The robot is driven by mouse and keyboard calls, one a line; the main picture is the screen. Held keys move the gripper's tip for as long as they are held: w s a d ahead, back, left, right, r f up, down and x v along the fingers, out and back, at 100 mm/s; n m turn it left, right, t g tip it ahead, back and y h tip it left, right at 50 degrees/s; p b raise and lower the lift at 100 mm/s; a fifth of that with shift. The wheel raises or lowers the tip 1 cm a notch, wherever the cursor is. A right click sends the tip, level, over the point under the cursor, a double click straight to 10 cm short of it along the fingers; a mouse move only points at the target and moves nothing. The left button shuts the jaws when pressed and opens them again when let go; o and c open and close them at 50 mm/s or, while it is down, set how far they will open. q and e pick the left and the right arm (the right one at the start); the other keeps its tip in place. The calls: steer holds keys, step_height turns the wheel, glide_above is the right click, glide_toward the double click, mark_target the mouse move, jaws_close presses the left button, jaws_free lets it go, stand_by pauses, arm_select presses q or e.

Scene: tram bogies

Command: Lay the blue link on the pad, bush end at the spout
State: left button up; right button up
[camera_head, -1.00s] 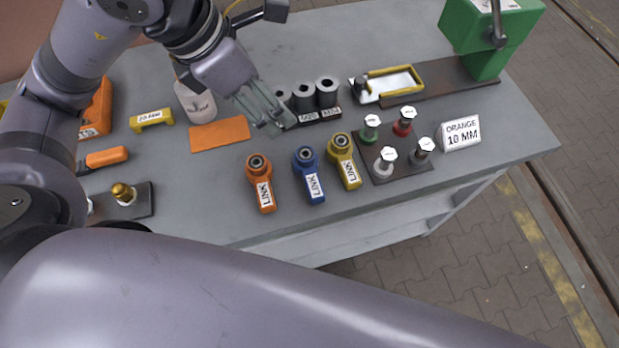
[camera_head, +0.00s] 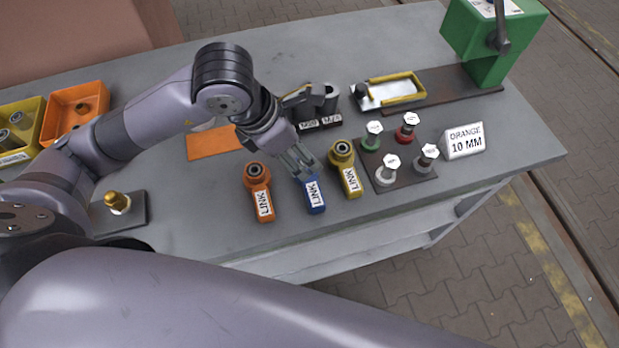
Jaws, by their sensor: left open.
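The blue link (camera_head: 315,196) lies on the grey bench between an orange link (camera_head: 262,200) and a yellow link (camera_head: 348,176). Its labelled end points to the front edge. My left gripper (camera_head: 303,166) is open at the blue link's far, bush end and hides that end. I cannot tell whether the fingers touch it. A flat orange pad (camera_head: 207,143) lies further back to the left, partly covered by my arm. No spout can be made out; the white bottle by the pad is hidden now. My right gripper is not in view.
Pegs with hexagonal white tops (camera_head: 389,166) stand on a dark plate right of the links, by an "ORANGE 10 MM" sign (camera_head: 464,140). A green machine (camera_head: 489,40) and yellow-railed tray (camera_head: 400,88) stand behind. Bins (camera_head: 74,108) are at left.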

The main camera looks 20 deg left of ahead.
mark_target(303, 163)
arm_select(q)
steer(key=shift+w+f+p, duration=0.2)
steer(key=shift+f+p, duration=0.15)
steer(key=shift+f, duration=0.25)
steer(key=x, duration=0.1)
steer(key=p+x, duration=0.1)
steer(key=x, duration=0.1)
steer(key=shift+w+a+f, duration=0.15)
steer(key=shift+f, duration=0.15)
steer(key=shift+w+f, duration=0.15)
steer(key=shift+f, duration=0.15)
steer(key=shift+c, duration=0.2)
jaws_close()
